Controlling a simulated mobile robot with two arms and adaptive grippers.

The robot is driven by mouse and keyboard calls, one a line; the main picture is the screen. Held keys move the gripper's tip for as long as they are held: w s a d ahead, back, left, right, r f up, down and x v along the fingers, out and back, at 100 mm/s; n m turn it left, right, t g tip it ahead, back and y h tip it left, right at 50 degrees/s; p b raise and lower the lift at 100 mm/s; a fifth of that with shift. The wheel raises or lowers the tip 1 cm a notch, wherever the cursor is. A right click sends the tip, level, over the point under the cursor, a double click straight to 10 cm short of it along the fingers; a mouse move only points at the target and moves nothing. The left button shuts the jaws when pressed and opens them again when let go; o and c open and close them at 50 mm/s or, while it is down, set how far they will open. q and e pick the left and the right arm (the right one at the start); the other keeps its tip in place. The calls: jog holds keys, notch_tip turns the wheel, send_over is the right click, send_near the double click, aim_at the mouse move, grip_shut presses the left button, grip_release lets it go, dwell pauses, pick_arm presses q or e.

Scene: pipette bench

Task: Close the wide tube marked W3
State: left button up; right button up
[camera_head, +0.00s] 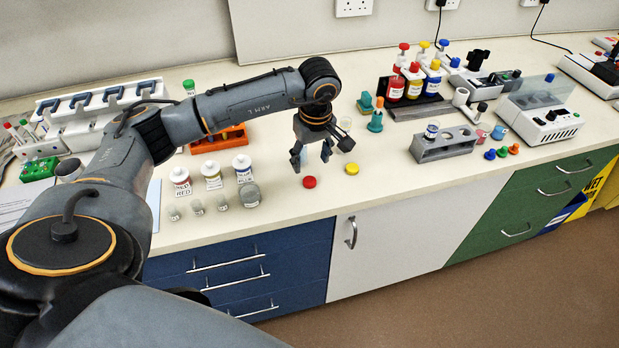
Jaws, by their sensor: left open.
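My left gripper (311,160) is open and empty, pointing down above the bench, just behind a red cap (309,182). A yellow cap (351,169) lies to the right of the red one, near the front edge. A grey rack (446,150) stands farther right and holds a short, wide tube (432,131) with a label at its left end. I cannot read W3 on it or on any other tube. Small clear vials (197,207) stand at the front left, their markings too small to tell. My right gripper is not in view.
White-lidded jars (212,176) labelled in colours stand left of the gripper, before an orange rack (222,140). Teal pieces (375,122) stand behind the yellow cap. Small coloured caps (502,152) lie right of the grey rack. The bench front between yellow cap and rack is clear.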

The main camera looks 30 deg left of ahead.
aim_at(310, 181)
pick_arm(q)
jog(key=shift+f, duration=0.75)
jog(key=shift+f+p, duration=0.35)
jog(key=shift+p, duration=0.2)
notch_tip(310, 181, down, 4)
jog(key=shift+a+r+p, duration=0.15)
jog(key=shift+p, duration=0.7)
jog(key=shift+f, duration=0.4)
jog(key=c, duration=0.8)
